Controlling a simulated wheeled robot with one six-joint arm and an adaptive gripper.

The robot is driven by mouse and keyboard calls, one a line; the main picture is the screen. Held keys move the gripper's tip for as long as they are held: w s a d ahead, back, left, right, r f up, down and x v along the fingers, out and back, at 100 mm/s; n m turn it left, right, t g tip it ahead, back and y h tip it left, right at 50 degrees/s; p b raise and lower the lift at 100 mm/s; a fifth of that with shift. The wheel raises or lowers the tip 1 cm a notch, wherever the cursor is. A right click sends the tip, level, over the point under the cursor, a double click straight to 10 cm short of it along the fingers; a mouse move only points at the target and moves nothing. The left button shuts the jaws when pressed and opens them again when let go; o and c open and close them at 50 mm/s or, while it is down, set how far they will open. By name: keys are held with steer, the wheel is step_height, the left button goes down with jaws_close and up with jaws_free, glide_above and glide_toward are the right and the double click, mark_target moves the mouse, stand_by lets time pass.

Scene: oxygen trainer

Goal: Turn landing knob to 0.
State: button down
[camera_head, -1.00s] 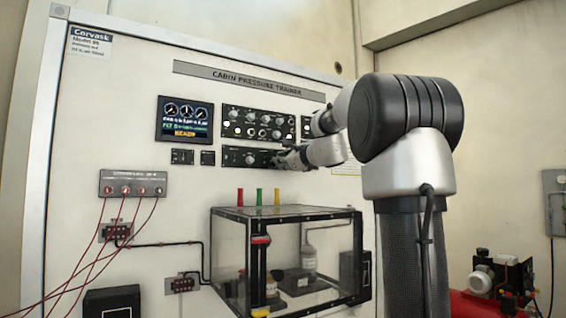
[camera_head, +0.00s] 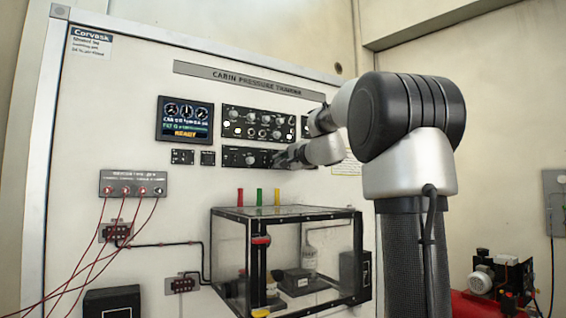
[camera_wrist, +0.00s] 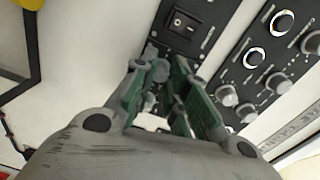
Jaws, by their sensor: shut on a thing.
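The landing knob seems to be the small grey knob (camera_wrist: 157,71) between my fingers in the wrist view. My fingers hide part of it, and its label and pointer cannot be read. My gripper (camera_wrist: 163,75) has green-lined fingers, closed on this knob. In the head view my gripper (camera_head: 282,160) is at the right part of the narrow black lower panel (camera_head: 233,161), and its fingertips are hard to make out there. Another round knob (camera_head: 251,159) on that panel stands clear to the left of my gripper.
A larger black panel (camera_head: 229,115) with several knobs sits just above. A display (camera_head: 185,119) reading READY is at the left. Below are red, green and yellow posts (camera_head: 259,196) and a clear chamber (camera_head: 345,211). Red cables (camera_head: 97,235) hang at the lower left.

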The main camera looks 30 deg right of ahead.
steer(key=shift+f+n, duration=0.15)
steer(key=shift+n, duration=4.65)
steer(key=c, duration=1.4)
jaws_free()
steer(key=shift+o, duration=0.2)
steer(key=shift+a, duration=0.1)
